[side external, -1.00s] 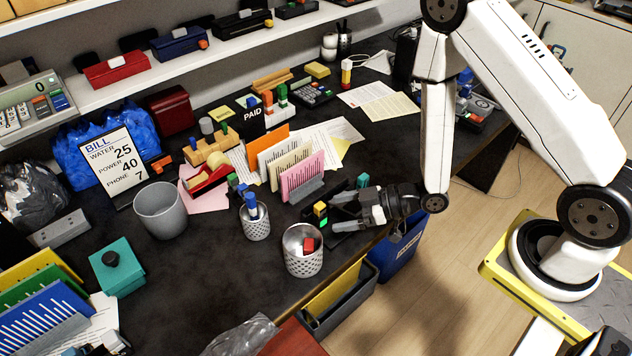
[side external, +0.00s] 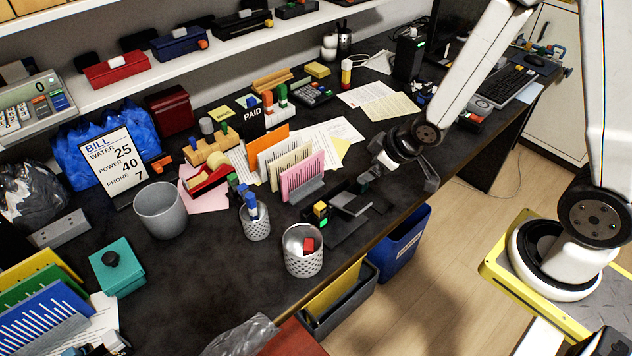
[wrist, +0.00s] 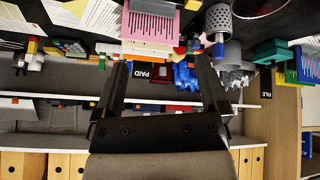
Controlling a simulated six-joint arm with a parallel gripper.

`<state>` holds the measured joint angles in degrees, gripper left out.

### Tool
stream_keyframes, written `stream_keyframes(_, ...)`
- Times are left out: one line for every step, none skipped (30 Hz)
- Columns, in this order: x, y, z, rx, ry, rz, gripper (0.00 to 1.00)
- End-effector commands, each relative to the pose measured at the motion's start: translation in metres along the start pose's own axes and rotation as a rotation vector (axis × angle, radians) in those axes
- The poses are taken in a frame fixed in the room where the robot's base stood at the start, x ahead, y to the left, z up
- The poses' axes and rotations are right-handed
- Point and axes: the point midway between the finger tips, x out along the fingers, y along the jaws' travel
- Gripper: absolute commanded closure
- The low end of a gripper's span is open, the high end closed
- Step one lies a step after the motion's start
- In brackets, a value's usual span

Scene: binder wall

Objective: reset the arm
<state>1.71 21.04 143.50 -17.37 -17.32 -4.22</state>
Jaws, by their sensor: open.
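My gripper (side external: 400,178) hangs above the desk's front edge, right of the pink card file. It is empty, with its two dark fingers spread apart. In the wrist view my gripper (wrist: 160,62) also shows open, with nothing between the fingertips. That view looks upside down across the desk to the shelves. A black device (side external: 348,207) with a grey top sits on the desk below and left of the gripper, clear of it.
A pink card file (side external: 302,176), two mesh cups, one of them the larger front cup (side external: 296,264), and a grey bin (side external: 160,209) stand left of the gripper. A blue bin (side external: 402,245) stands below the desk edge. Shelves (side external: 190,50) line the back.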

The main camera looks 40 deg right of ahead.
Motion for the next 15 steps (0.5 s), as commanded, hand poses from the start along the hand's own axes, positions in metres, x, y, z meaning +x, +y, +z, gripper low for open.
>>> stream_keyframes(-0.009, 0.002, 0.000, 0.029, -0.028, 0.014, 0.07)
stream_keyframes(-0.014, 0.004, 0.001, 0.049, -0.047, 0.020, 0.07)
stream_keyframes(-0.020, 0.004, 0.002, 0.075, -0.075, 0.028, 0.07)
stream_keyframes(-0.025, 0.005, 0.004, 0.094, -0.095, 0.032, 0.07)
stream_keyframes(-0.030, 0.005, 0.005, 0.115, -0.115, 0.036, 0.07)
stream_keyframes(-0.037, 0.005, 0.008, 0.141, -0.142, 0.039, 0.07)
stream_keyframes(-0.042, 0.004, 0.009, 0.162, -0.161, 0.041, 0.07)
stream_keyframes(-0.047, 0.004, 0.011, 0.182, -0.180, 0.041, 0.07)
stream_keyframes(-0.054, 0.002, 0.013, 0.208, -0.206, 0.041, 0.07)
stream_keyframes(-0.059, 0.001, 0.015, 0.228, -0.222, 0.040, 0.07)
stream_keyframes(-0.063, 0.000, 0.016, 0.245, -0.238, 0.039, 0.07)
stream_keyframes(-0.069, -0.002, 0.018, 0.267, -0.258, 0.036, 0.07)
stream_keyframes(-0.072, -0.003, 0.019, 0.280, -0.271, 0.034, 0.07)
stream_keyframes(-0.076, -0.004, 0.021, 0.294, -0.285, 0.031, 0.07)
stream_keyframes(-0.080, -0.006, 0.022, 0.309, -0.299, 0.027, 0.07)
